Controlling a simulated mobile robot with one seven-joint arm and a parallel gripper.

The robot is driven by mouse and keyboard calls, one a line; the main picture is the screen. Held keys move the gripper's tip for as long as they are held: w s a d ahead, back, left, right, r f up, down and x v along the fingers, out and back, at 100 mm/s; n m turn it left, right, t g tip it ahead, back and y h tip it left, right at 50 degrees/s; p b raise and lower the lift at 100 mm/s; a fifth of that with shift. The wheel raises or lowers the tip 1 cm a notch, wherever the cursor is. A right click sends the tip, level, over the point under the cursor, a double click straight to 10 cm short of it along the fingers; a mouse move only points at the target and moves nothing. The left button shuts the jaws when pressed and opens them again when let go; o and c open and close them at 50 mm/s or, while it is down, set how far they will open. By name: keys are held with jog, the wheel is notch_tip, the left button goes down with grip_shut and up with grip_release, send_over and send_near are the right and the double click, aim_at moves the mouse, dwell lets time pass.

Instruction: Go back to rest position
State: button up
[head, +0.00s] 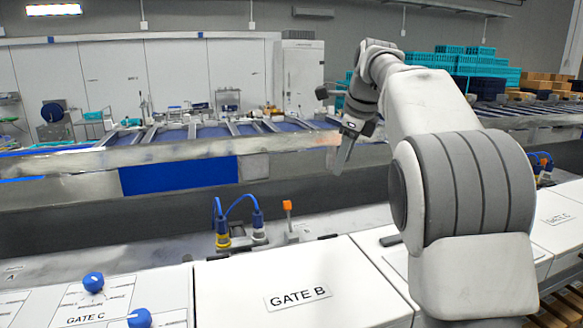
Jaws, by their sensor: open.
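My gripper (344,158) hangs at the end of my raised arm, right of the picture's middle, in front of the far conveyor's side wall. One pale finger shows clearly, pointing down; the other is hard to make out. It is open, and nothing shows between the fingers. It is above and apart from the white cabinet tops.
A white cabinet top labelled GATE B (298,297) lies in front. Left is a panel with blue knobs (93,282). Blue-cabled connectors (240,228) and an orange-tipped lever (288,210) stand up behind. Teal crates (455,60) are stacked at back right.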

jog(key=s+d+f+n+b, duration=0.1)
jog(key=s+f+n, duration=0.1)
jog(key=s+n, duration=0.6)
jog(key=s+d+f+n+b, duration=0.2)
jog(key=s+f+n, duration=0.15)
jog(key=s, duration=0.95)
jog(key=s+f+n+t+h+b, duration=0.1)
jog(key=s+f+n, duration=1.1)
jog(key=s, duration=0.3)
jog(key=shift+s+a+f+h+b, duration=0.3)
jog(key=shift+s+f, duration=0.05)
jog(key=shift+f, duration=0.25)
